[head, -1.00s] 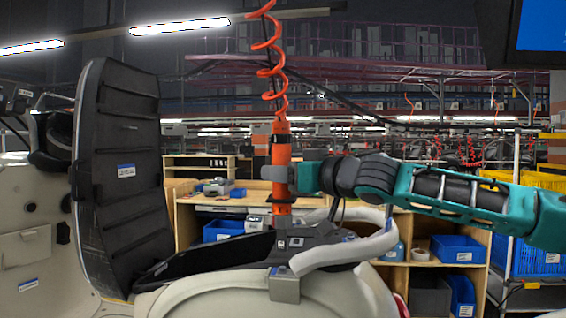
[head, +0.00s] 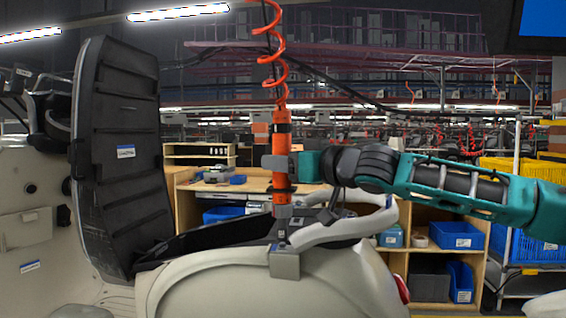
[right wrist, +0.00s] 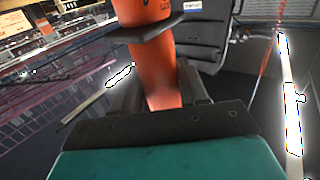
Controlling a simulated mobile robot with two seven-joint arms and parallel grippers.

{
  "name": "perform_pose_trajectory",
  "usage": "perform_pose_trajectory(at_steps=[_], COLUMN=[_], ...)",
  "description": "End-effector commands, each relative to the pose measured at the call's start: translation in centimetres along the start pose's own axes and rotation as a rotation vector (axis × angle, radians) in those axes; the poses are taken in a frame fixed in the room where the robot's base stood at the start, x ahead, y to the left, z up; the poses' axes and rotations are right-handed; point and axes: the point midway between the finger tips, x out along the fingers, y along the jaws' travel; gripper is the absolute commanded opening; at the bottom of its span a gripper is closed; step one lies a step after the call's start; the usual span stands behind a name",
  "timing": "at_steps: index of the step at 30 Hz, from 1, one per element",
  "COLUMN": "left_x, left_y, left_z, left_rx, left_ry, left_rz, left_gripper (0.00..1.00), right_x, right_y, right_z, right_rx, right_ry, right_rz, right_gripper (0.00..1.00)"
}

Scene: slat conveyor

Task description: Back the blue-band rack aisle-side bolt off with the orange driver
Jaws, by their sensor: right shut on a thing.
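The orange driver (head: 282,165) hangs upright from a coiled orange hose in the head view. My right gripper (head: 281,163) is shut around its body, coming in from the right. In the right wrist view the driver (right wrist: 150,65) stands between the fingers of my right gripper (right wrist: 155,95). No blue-band rack or bolt can be made out. My left gripper is not in view.
A black ribbed panel (head: 120,160) stands upright at the left. A pale curved body (head: 220,285) with a light grey arm-like bar (head: 345,228) fills the front. Wooden shelves with blue bins (head: 456,235) stand behind. A monitor (head: 542,18) hangs at the upper right.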

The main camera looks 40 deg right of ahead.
Motion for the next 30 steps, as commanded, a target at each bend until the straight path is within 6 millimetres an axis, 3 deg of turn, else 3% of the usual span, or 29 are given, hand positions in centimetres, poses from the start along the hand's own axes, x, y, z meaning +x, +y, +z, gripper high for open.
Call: perform_pose_trajectory(at_steps=[30], left_x=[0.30], left_y=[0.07], left_z=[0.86], left_rx=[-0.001], left_ry=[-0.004], left_rz=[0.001], left_gripper=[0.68], right_x=[-0.07], right_y=[0.12], right_z=[0.77], right_rx=[0.002], right_ry=[-0.001], right_rz=[0.003], right_gripper=[0.00])
